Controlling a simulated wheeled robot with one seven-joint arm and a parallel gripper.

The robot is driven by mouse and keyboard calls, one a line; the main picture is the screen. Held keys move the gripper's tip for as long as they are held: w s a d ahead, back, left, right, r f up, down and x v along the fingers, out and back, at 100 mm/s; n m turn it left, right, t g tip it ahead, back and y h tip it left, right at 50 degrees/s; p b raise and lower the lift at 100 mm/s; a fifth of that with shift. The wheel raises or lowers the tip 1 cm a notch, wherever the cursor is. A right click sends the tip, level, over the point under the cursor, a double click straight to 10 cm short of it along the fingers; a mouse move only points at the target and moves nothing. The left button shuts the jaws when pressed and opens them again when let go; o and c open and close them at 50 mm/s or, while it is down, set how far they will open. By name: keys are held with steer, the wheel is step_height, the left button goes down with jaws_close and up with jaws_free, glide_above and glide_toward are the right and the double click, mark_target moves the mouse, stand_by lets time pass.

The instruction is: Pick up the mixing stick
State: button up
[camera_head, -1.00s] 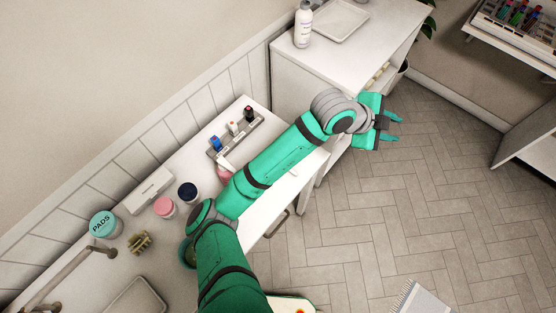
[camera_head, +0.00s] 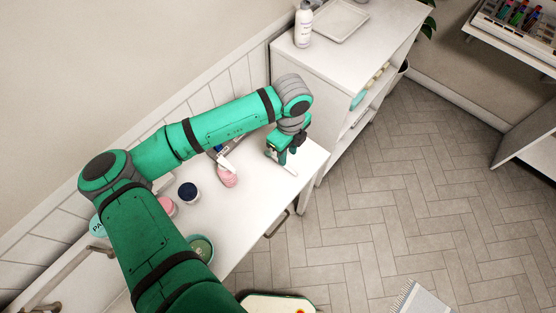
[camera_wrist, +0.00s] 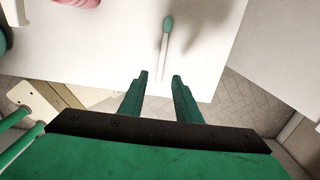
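The mixing stick (camera_wrist: 164,42) is a thin white stick with a green tip, lying on the white counter (camera_head: 247,222) near its edge. In the wrist view its green tip points away from my gripper, and its plain end lies close to the gap between the fingers. My gripper (camera_wrist: 160,76) is open and empty, with its two green fingers apart and the stick in line with the gap. In the head view my gripper (camera_head: 287,156) points down over the counter's right end. The exact height above the stick is hard to tell.
A pink item (camera_head: 228,177), a dark-topped jar (camera_head: 188,191) and a green bowl (camera_head: 201,248) stand on the counter left of my gripper. A white shelf unit (camera_head: 318,82) with a bottle (camera_head: 303,25) and tray (camera_head: 341,21) stands beyond. My arm hides part of the counter.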

mark_target(288, 168)
steer(key=f, duration=0.6)
steer(key=shift+d+f, duration=0.15)
steer(key=shift+d, duration=0.15)
steer(key=shift+w+f, duration=0.1)
steer(key=shift+f, duration=0.5)
steer(key=shift+a, duration=0.1)
steer(key=shift+d, duration=0.2)
steer(key=c, duration=0.7)
steer(key=shift+s, duration=0.2)
jaws_close()
steer(key=shift+a, duration=0.15)
